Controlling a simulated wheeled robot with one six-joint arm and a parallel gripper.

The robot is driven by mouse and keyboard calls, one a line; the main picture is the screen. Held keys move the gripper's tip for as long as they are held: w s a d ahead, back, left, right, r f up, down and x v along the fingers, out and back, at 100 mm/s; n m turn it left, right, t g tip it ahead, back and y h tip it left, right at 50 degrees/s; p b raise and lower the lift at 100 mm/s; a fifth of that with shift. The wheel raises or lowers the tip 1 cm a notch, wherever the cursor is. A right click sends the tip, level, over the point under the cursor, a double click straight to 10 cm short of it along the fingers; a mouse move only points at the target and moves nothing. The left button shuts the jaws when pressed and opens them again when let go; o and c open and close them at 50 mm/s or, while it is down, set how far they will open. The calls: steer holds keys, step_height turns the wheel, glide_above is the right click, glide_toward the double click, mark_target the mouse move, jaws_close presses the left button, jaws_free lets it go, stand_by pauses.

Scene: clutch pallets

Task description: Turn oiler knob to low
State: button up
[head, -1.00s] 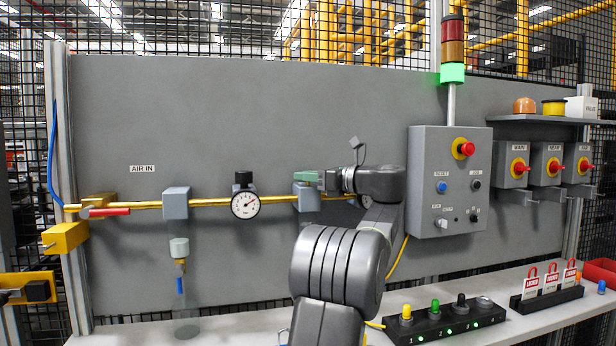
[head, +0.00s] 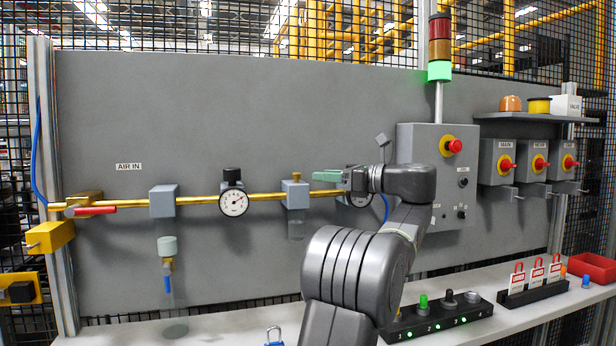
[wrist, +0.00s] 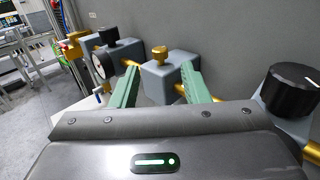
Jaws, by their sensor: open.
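A grey block (head: 295,196) with a small brass knob (head: 296,176) on top sits on the brass pipe, and a clear bowl hangs below it. It appears to be the oiler. My gripper (head: 316,176) is just right of it, its green fingers pointing left at about knob height. In the wrist view the fingers (wrist: 160,68) are open and empty. The brass knob (wrist: 160,53) shows between and beyond their tips, apart from them. No low marking is legible.
A gauge (head: 233,203) with a black knob (head: 231,175) stands left along the pipe. A large black knob (wrist: 291,90) is close right of my gripper in the wrist view. The control box (head: 420,150) stands behind my wrist. The shelf below holds lights and padlocks.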

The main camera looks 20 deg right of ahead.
mark_target(296, 174)
steer(key=v, duration=0.4)
steer(key=shift+s+d, duration=0.25)
steer(key=shift+d, duration=0.05)
steer(key=shift+a, duration=0.1)
steer(key=x, duration=1.3)
steer(key=shift+w+a, duration=0.25)
steer(key=shift+w, duration=0.1)
steer(key=shift+s+d, duration=0.1)
